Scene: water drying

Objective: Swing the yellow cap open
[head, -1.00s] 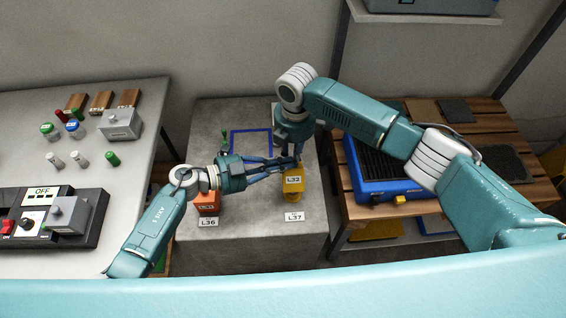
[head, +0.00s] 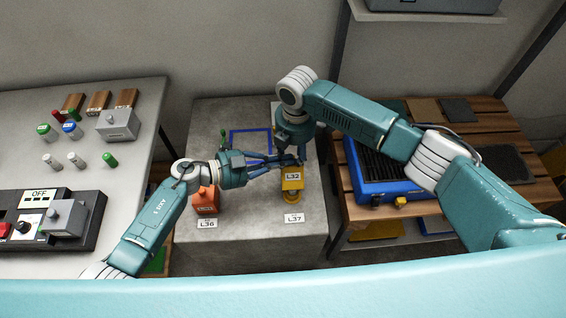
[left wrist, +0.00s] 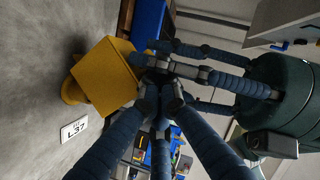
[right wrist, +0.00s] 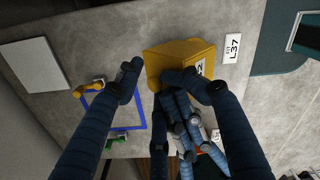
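The yellow cap (head: 292,184), a boxy piece labelled L32, sits on a yellow base at the L37 plate on the grey block. It also shows in the left wrist view (left wrist: 103,75) and the right wrist view (right wrist: 180,58). Whether it has hinged is unclear. My left gripper (head: 297,161) has its fingers bunched together at the cap's upper edge, touching or very near it; I see nothing held. My right gripper (right wrist: 162,75) has its fingers spread, with the cap's edge and my left fingers between them. Arms and fingers hide the cap's far side in the head view.
An orange unit (head: 206,200) at plate L36 stands left of the cap. A blue frame (right wrist: 143,112) lies behind on the block. A blue tray (head: 385,187) is on the wooden table at right.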

